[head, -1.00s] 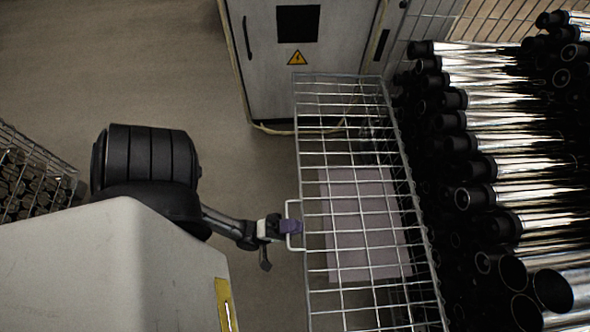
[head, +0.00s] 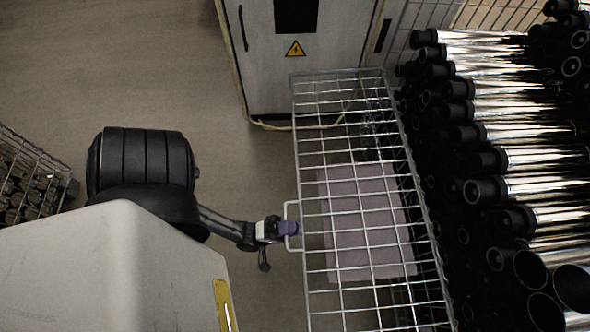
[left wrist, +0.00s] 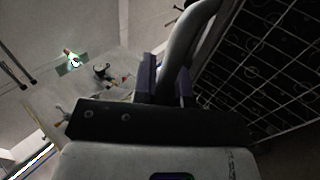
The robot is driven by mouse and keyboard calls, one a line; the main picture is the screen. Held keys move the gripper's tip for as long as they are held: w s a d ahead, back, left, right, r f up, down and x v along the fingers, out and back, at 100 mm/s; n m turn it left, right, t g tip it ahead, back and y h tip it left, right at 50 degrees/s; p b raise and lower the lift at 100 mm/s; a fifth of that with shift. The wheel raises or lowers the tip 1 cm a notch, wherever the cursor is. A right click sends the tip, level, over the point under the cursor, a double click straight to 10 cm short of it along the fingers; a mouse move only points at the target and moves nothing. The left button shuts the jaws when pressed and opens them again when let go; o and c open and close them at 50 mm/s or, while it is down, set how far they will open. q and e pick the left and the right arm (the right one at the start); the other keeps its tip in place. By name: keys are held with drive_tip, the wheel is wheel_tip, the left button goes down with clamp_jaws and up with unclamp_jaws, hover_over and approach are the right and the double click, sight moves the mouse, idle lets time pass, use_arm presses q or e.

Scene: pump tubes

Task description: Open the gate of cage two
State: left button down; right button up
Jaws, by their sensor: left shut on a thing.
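The gate of the cage is a pale wire-mesh panel (head: 366,216) right of centre in the head view. Its handle (head: 292,241) is a small bar loop on its left edge. My left gripper (head: 289,228) is at this handle, with its purple fingertips shut on it. In the left wrist view the purple fingers (left wrist: 165,80) close around the thick grey handle bar (left wrist: 184,45), and the mesh (left wrist: 272,70) fills the right side. No number shows on the cage. My right gripper is not in view.
Stacked shiny tubes with black ends (head: 500,133) fill the right side. A grey cabinet with a warning sign (head: 295,48) stands at the back. Another wire cage (head: 40,160) is at the left edge. Bare floor (head: 120,60) lies between.

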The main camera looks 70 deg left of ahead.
use_arm(q)
drive_tip(key=c, duration=1.6)
unclamp_jaws()
drive_tip(key=shift+s+f, duration=0.1)
drive_tip(key=shift+s, duration=0.1)
drive_tip(key=o, duration=0.3)
drive_tip(key=shift+s+a, duration=0.1)
drive_tip(key=shift+s, duration=0.3)
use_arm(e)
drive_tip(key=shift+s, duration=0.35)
use_arm(q)
drive_tip(key=shift+o, duration=0.6)
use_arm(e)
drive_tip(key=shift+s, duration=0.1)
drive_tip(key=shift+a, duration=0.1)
